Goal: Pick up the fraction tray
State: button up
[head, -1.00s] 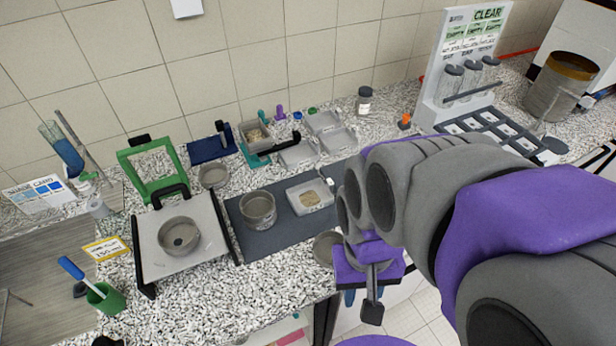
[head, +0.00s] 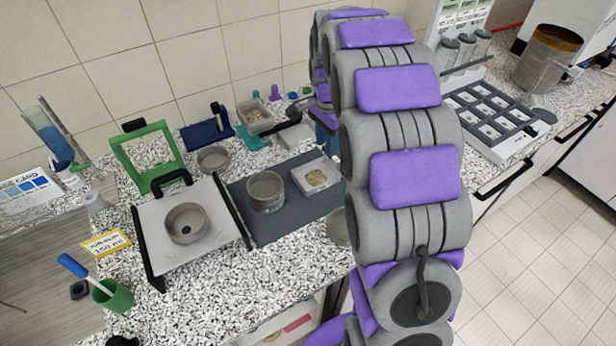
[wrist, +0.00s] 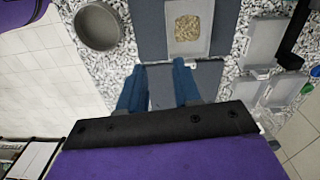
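A shallow pale tray holding tan grains (head: 316,178) rests on a dark grey mat (head: 290,222), right of a round metal sieve (head: 265,190). I take it for the fraction tray, though I cannot be sure. It also shows at the top middle of the wrist view (wrist: 188,42). My gripper (wrist: 158,84) is open and empty in the wrist view. Its two blue fingers are spread apart, short of the tray in the picture, with dark grey surface between them. In the head view my arm hides most of the gripper.
A second bin with grains (head: 254,122) and empty trays (wrist: 266,46) stand nearby. A loose round pan (wrist: 98,27) lies beside the mat. A shaker plate with a sieve (head: 187,222) and a green frame (head: 148,160) are left. A slotted rack (head: 500,125) is right.

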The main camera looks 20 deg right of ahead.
jog(key=w+d+f, duration=0.1)
jog(key=w, duration=0.1)
jog(key=m+b, duration=0.1)
jog(key=b, duration=0.2)
send_near(324, 188)
jog(key=shift+w+d+f, duration=0.15)
jog(key=shift+d+f, duration=0.05)
jog(key=shift+f, duration=0.25)
jog(key=shift+w+d+f, duration=0.1)
jog(key=shift+d+f, duration=0.15)
jog(key=shift+f, duration=0.25)
jog(key=shift+d+f, duration=0.45)
jog(key=shift+d, duration=0.05)
jog(key=f+b, duration=0.1)
jog(key=f, duration=0.1)
jog(key=a+f+b, duration=0.1)
jog(key=f, duration=0.1)
jog(key=shift+s+a+f, duration=0.1)
jog(key=shift+s+f, duration=0.05)
jog(key=shift+a, duration=0.1)
jog(key=shift+d, duration=0.55)
jog(key=c, duration=0.5)
grip_shut()
jog(key=shift+a, duration=0.45)
